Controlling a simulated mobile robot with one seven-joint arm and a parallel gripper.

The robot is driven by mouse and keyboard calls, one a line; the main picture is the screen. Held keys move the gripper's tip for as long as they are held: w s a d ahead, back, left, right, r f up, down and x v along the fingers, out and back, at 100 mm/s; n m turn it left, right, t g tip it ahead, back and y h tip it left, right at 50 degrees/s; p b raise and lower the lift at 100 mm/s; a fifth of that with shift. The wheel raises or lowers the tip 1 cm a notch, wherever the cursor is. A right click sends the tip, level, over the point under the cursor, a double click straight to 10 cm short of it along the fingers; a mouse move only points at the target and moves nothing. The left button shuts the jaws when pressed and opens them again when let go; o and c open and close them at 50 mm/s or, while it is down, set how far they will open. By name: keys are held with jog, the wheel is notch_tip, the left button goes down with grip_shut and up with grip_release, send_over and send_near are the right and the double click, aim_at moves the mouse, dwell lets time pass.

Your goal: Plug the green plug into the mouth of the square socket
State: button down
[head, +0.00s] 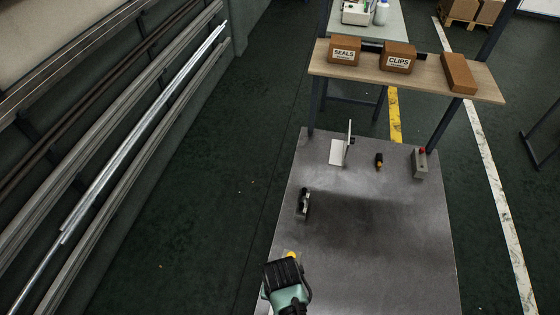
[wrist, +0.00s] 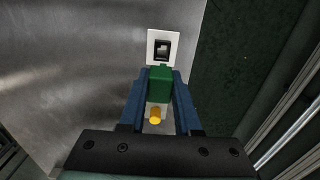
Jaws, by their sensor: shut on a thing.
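My gripper (wrist: 160,92) is shut on the green plug (wrist: 159,84), with a blue finger on each side of it. The square socket (wrist: 152,36) is a white plate with a dark square mouth, just ahead of the plug's far end. The plug is outside the mouth; the pictures do not show how large the gap is. In the head view my gripper (head: 284,272) is low over the near left of the table, and I cannot make out the socket there.
The grey metal table (head: 400,255) has clear room to the right. A dark fixture (head: 303,204), a white upright bracket (head: 340,150), a black-and-yellow piece (head: 379,160) and a grey box with a red top (head: 419,164) stand farther back. The table edge is close beside the socket.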

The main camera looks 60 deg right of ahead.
jog(key=shift+w+a, duration=0.1)
jog(key=shift+a, duration=0.35)
jog(key=shift+d, duration=0.1)
jog(key=shift+d, duration=0.15)
notch_tip(320, 180, down, 6)
jog(key=b, duration=0.4)
jog(key=shift+r, duration=0.1)
jog(key=shift+p, duration=0.4)
dwell(1.6)
jog(key=shift+f+b, duration=0.85)
jog(key=shift+f, duration=0.3)
jog(key=c, duration=0.5)
grip_release()
